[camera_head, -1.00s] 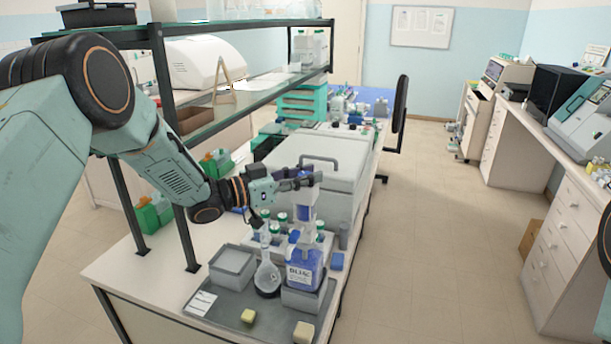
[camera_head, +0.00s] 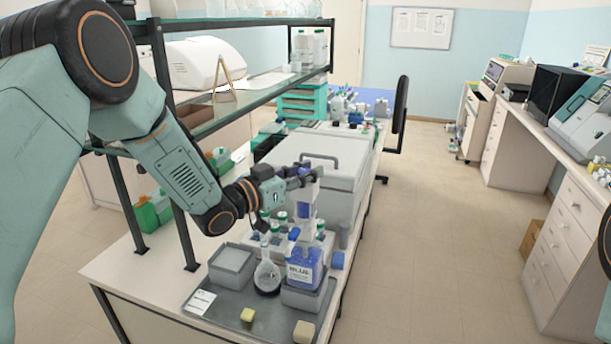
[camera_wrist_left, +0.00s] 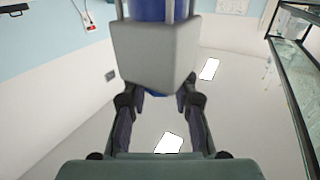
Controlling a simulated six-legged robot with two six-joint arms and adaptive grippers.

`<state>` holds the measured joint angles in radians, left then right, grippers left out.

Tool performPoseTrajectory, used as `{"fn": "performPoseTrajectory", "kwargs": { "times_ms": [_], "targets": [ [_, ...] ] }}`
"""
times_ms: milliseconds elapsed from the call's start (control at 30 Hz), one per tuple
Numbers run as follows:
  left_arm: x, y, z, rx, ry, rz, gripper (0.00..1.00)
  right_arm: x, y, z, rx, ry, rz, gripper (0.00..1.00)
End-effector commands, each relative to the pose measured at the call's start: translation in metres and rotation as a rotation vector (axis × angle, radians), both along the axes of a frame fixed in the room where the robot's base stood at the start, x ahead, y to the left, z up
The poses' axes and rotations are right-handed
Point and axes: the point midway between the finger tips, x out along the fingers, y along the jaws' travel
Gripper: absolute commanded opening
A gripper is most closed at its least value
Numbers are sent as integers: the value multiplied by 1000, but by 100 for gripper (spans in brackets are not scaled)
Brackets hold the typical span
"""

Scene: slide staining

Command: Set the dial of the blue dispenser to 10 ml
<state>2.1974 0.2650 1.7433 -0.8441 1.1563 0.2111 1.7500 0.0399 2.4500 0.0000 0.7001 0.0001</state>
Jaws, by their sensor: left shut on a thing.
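The blue dispenser (camera_head: 305,268) is a bottle of blue liquid with a label on its front. A clear and blue column (camera_head: 306,208) rises from it to a grey head. My left gripper (camera_head: 304,178) is at the top of this column and shut on the head. In the left wrist view the grey head block (camera_wrist_left: 154,48) fills the upper middle, with a blue cylinder above it. My left fingers (camera_wrist_left: 158,108) lie on both sides of its lower end, with a bit of blue between them. I cannot read the dial setting. My right gripper is out of view.
A large grey box (camera_head: 325,150) stands behind. The shelf post (camera_head: 181,225) is close to my left arm.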

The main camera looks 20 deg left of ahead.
Motion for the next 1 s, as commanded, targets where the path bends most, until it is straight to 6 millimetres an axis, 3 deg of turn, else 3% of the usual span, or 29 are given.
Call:
{"fn": "performPoseTrajectory", "kwargs": {
  "times_ms": [400, 1000],
  "targets": [
    [-1, -3, -5, 5, 2, 303, 0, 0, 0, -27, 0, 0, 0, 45],
    [0, -1, -2, 1, 3, 531, 0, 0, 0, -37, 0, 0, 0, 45]
  ]
}}
